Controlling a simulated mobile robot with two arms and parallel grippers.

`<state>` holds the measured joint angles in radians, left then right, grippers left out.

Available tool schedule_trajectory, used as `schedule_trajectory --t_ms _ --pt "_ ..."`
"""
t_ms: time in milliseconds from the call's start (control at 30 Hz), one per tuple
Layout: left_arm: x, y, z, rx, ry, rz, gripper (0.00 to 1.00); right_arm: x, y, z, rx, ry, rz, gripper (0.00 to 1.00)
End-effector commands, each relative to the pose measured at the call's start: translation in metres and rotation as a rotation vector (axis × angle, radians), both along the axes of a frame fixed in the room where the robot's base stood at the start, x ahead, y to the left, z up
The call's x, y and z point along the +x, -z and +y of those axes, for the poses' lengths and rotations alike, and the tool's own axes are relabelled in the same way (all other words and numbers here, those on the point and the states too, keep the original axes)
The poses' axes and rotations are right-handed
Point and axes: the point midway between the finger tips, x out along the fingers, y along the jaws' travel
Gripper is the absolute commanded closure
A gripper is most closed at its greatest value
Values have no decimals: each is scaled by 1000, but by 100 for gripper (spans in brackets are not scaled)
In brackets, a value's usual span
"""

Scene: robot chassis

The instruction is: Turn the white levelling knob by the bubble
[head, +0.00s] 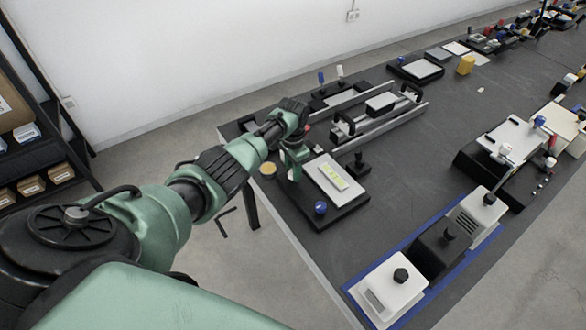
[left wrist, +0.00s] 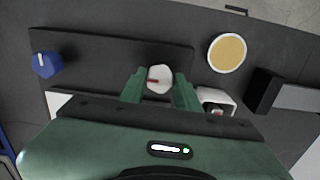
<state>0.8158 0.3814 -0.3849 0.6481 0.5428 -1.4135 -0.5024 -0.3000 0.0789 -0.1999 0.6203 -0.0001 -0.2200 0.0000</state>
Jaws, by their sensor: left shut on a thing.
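The white levelling knob (left wrist: 160,78), with a red mark on its top, sits between the two green fingers of my left gripper (left wrist: 160,90) in the left wrist view. My left gripper is shut on it. In the head view my left gripper (head: 293,172) points down at the left end of a black base, and it hides the knob. A yellow-green bubble vial (head: 333,176) lies on the pale plate (head: 326,190) of that base. The vial is not visible in the left wrist view. My right gripper is in neither view.
A blue knob (head: 320,208) stands at the base's near corner, apart from my gripper. A gold disc (head: 267,169) lies at the table edge. A rail fixture (head: 375,125) stands behind the base, and a small black post (head: 358,165) stands to its right.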

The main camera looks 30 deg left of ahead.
Motion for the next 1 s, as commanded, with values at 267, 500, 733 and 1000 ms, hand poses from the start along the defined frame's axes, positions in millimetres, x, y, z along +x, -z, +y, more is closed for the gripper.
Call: schedule_trajectory --t_ms 267,500,733,1000 --pt "1 -2 1 3 -24 -3 100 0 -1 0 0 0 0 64" --pt "1 -2 1 3 -23 -3 100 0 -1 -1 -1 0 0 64" --pt "1 -1 1 2 -23 -3 46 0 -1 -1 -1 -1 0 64" --pt "1 -6 1 1 -22 -3 46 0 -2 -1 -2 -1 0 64"
